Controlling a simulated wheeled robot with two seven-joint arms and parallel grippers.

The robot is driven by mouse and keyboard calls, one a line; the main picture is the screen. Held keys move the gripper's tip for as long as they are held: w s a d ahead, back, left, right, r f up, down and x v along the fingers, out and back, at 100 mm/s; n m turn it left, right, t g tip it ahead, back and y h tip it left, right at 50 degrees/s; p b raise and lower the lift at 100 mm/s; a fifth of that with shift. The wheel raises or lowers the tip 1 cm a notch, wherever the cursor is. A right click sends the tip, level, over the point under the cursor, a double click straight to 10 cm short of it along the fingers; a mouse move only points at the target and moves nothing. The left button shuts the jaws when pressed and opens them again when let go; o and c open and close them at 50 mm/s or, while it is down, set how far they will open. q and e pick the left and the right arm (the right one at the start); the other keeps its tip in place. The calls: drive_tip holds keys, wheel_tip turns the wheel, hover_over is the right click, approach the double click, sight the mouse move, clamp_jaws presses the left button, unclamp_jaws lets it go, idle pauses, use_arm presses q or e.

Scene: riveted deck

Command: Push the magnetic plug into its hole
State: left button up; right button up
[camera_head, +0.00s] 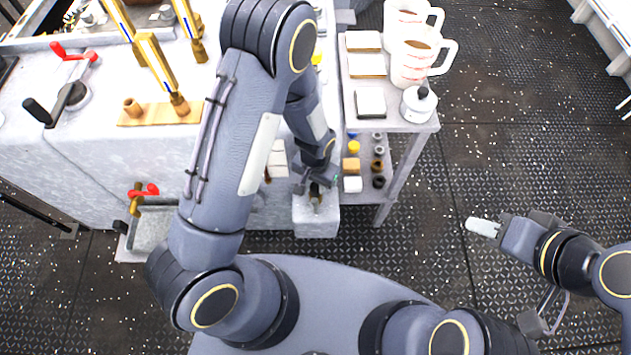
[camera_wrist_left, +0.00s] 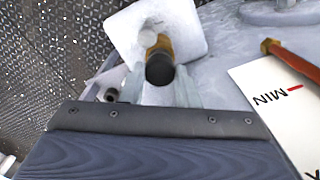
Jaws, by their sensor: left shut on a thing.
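The magnetic plug (camera_wrist_left: 160,66) shows in the left wrist view with a black near end and a brass-coloured body. My left gripper (camera_wrist_left: 158,86) is shut on it, one finger on each side. Beyond it is a pale, square-cornered block (camera_wrist_left: 192,32); whether the plug's far end touches it or sits in a hole is hidden. In the head view my left gripper (camera_head: 316,186) is low, over the pale block (camera_head: 316,227) beside the white cabinet. My right gripper (camera_head: 484,228) is over the open floor at right; its finger gap cannot be made out.
A shelf cart (camera_head: 424,125) with mugs (camera_head: 408,62) and small parts stands just right of my left gripper. The cabinet (camera_head: 150,165) carries brass fittings and a red-handled crank. A card marked MIN (camera_wrist_left: 275,100) lies near the block. Floor at right is clear.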

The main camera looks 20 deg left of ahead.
use_arm(q)
drive_tip(key=o, duration=1.1)
wheel_tip(320, 180, up, 7)
drive_tip(key=shift+r+p, duration=0.2)
drive_tip(key=shift+p, duration=0.6)
drive_tip(key=shift+r, duration=0.2)
